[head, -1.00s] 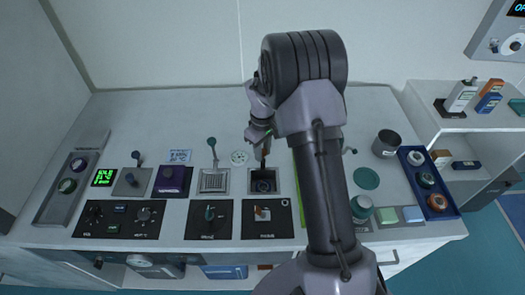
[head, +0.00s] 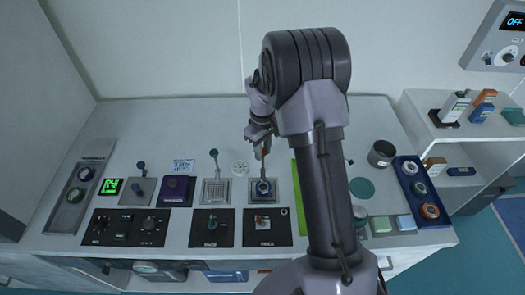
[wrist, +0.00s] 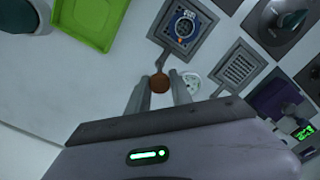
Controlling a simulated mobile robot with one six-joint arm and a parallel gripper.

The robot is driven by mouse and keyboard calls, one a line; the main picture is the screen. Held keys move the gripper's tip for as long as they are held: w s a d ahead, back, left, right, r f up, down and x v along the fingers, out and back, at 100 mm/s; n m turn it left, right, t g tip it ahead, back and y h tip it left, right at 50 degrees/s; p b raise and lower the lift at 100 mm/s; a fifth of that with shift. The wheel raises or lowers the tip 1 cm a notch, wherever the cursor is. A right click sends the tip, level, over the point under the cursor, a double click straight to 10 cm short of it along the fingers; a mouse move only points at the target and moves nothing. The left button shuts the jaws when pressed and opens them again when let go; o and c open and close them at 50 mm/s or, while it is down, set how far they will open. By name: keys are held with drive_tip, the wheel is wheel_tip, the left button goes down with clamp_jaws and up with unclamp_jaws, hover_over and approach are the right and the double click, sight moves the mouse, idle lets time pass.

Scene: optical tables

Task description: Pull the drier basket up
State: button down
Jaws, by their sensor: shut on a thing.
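The drier basket (head: 262,189) sits at its square opening in the bench top, with a round blue-ringed piece (wrist: 184,26) in it. Its handle (wrist: 160,61) ends in a brown knob (wrist: 160,84). My gripper (wrist: 160,88) is shut on this knob, one finger on each side. In the head view my gripper (head: 263,146) is above and behind the basket, and my arm hides part of the bench to its right.
A second square unit (head: 215,190) with a grated top and an upright lever stands just left. Black control panels (head: 267,227) lie in front. A green tray (wrist: 88,20) lies on the other side. A white perforated disc (head: 239,167) is close by.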

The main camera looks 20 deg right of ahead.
drive_tip(key=c, duration=1.1)
unclamp_jaws()
drive_tip(key=shift+r, duration=0.15)
drive_tip(key=shift+c, duration=0.2)
wheel_tip(320, 180, up, 17)
drive_tip(key=p, duration=0.4)
drive_tip(key=shift+r, duration=0.2)
drive_tip(key=s+a+r+m+t+b, duration=0.25)
drive_tip(key=s+a+b, duration=0.2)
drive_tip(key=s, duration=0.25)
drive_tip(key=s+a+r+m+t+b, duration=0.1)
drive_tip(key=s+a+r+m+b, duration=0.15)
drive_tip(key=s+a, duration=0.35)
drive_tip(key=s+a+f+m+t+y+b, duration=0.1)
drive_tip(key=s+a+f+m+b, duration=0.1)
drive_tip(key=s, duration=0.5)
drive_tip(key=s+a+f+m+t+y+b, duration=0.1)
drive_tip(key=s+a+f+b, duration=0.1)
drive_tip(key=s, duration=0.5)
drive_tip(key=shift+f+m+b, duration=0.3)
drive_tip(key=shift+f+m, duration=0.05)
drive_tip(key=shift+m, duration=0.05)
